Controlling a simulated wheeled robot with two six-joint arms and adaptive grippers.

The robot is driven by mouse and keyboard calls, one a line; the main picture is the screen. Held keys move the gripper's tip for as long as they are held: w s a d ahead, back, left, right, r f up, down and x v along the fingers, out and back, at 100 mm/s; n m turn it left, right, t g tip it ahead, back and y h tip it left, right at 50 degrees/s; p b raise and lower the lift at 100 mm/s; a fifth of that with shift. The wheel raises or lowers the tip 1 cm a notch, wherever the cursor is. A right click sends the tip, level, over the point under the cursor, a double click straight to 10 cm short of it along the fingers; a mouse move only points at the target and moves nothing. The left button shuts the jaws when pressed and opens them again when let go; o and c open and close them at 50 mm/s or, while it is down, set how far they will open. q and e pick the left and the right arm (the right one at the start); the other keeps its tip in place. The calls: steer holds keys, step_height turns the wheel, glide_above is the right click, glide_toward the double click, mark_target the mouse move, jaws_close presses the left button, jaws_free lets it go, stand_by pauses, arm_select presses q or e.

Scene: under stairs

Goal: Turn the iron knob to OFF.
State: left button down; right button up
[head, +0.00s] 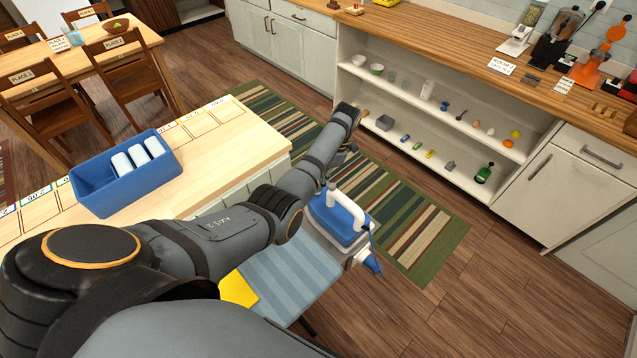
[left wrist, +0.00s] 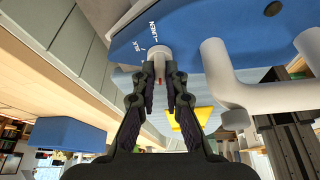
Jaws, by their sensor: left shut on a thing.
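The iron (head: 337,217) has a blue body and a white handle (head: 345,208). It sits at the far end of a striped blue ironing board (head: 283,272). In the left wrist view, its blue face (left wrist: 190,28) fills the top and carries the printed words LINEN and SILK. The small pale knob (left wrist: 158,52) stands out from that face beside the printed words. My left gripper (left wrist: 160,72) has both fingertips closed on the knob. In the head view, the gripper is mostly hidden behind my wrist. The knob's pointer and any OFF mark cannot be made out.
A yellow cloth (head: 238,289) lies on the board. A wooden counter (head: 225,150) with a blue bin (head: 125,180) stands at left. Open shelves (head: 440,110) line the back. The striped rug (head: 410,215) and floor are clear at right.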

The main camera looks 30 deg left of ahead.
arm_select(q)
steer(key=shift+n+h, duration=0.3)
steer(key=shift+n, duration=0.5)
steer(key=c, duration=1.4)
jaws_free()
